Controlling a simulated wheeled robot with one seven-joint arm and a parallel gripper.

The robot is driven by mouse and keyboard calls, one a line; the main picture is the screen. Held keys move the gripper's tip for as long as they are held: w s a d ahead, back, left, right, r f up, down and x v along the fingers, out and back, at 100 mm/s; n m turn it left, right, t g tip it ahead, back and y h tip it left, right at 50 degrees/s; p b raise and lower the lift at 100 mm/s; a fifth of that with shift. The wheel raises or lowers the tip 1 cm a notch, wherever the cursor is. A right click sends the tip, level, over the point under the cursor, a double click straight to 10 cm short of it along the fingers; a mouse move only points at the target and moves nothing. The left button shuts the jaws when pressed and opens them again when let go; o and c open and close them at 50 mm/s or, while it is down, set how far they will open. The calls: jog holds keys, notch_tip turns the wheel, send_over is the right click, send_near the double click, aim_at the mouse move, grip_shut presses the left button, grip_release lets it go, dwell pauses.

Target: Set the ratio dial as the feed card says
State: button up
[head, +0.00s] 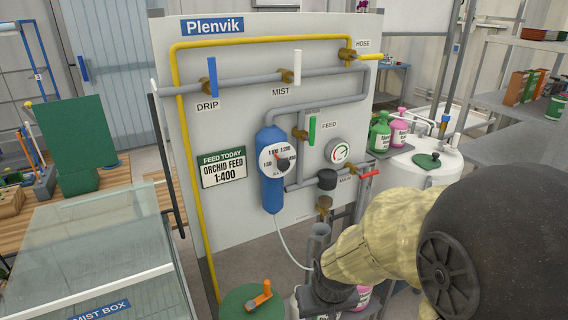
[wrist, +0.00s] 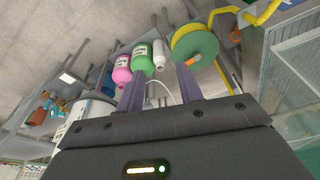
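The feed card (head: 222,169) on the grey panel reads "FEED TODAY, ORCHID FEED 1:400". To its right, the ratio dial (head: 268,158) is a white round face on the blue doser body (head: 270,193). It has small ratio marks, a dark knob (head: 283,164) and a small red mark; the exact setting is too small to read. My gripper (wrist: 158,88) is open in the wrist view, its two fingers apart with nothing held between them. In the head view it is low, below and right of the dial, apart from it, its fingertips not clear.
Drip (head: 212,77), mist (head: 297,67) and green feed (head: 312,130) levers, a gauge (head: 338,151) and a red-handled main valve (head: 368,174) surround the dial. A hose reel (head: 240,304) stands below. Bottles (wrist: 142,58) and a glass mist box (head: 85,250) are nearby.

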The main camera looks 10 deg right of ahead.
jog(key=shift+o, duration=0.8)
jog(key=o, duration=0.3)
jog(key=shift+w, duration=0.2)
jog(key=shift+o, duration=0.2)
jog(key=w+d+r+n+t+y+p, duration=0.1)
jog(key=w+d+r+t+y+p, duration=0.1)
jog(key=w+t, duration=0.3)
jog(key=w+d+r+n+t+y+p, duration=0.1)
jog(key=w+r+t+p, duration=0.3)
jog(key=w, duration=0.6)
jog(key=w+d+r+n+t+y+p, duration=0.1)
jog(key=w+d+r+t+y+p, duration=0.1)
jog(key=w+r+t+p, duration=0.3)
jog(key=w, duration=0.3)
jog(key=shift+w+d+r+n+t+y, duration=0.15)
jog(key=shift+w+d+n+t+y, duration=0.05)
jog(key=shift+d+n+t+y, duration=0.1)
